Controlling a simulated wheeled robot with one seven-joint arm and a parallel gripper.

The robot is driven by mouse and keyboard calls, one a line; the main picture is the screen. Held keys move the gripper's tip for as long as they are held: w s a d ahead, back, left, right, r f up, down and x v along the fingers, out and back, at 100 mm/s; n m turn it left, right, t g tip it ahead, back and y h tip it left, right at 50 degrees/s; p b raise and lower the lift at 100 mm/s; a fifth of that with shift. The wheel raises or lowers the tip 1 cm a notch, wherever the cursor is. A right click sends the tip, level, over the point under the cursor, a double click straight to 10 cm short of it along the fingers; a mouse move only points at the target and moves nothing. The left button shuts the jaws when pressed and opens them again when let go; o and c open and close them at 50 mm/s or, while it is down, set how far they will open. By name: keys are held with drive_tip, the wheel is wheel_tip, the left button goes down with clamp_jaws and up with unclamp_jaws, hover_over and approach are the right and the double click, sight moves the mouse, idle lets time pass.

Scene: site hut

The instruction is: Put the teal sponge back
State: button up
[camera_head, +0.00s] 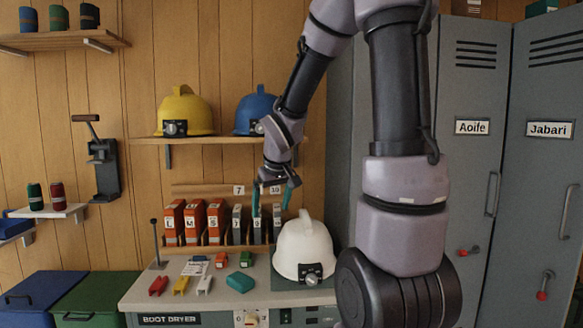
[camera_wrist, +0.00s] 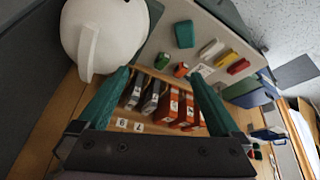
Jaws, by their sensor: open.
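The teal sponge (camera_head: 240,282) lies on the counter of the boot dryer (camera_head: 170,320), left of the white helmet. It also shows at the top of the wrist view (camera_wrist: 184,34). My gripper (camera_head: 271,198) hangs above the back of the counter, in front of the row of boxes and higher than the sponge. Its two teal fingers are spread with nothing between them, as the wrist view (camera_wrist: 157,76) shows too. The sponge is apart from the gripper, nearer the counter's front.
A white helmet (camera_head: 303,245) stands close below and right of my gripper. Orange boxes (camera_head: 194,222) and grey boxes (camera_head: 238,224) line the rack behind. Red, yellow and white small items (camera_head: 181,286) and a small green block (camera_head: 246,259) lie on the counter. Grey lockers (camera_head: 475,100) stand right.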

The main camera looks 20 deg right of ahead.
drive_tip(key=s+r+m+t+y, duration=0.1)
drive_tip(key=s+r+m, duration=0.1)
drive_tip(key=s+r, duration=0.5)
drive_tip(key=s+a+r+m+t+y, duration=0.1)
drive_tip(key=s+r+m, duration=0.2)
drive_tip(key=s+r, duration=0.4)
drive_tip(key=s, duration=0.4)
drive_tip(key=shift+s+a, duration=0.2)
drive_tip(key=shift+a, duration=0.05)
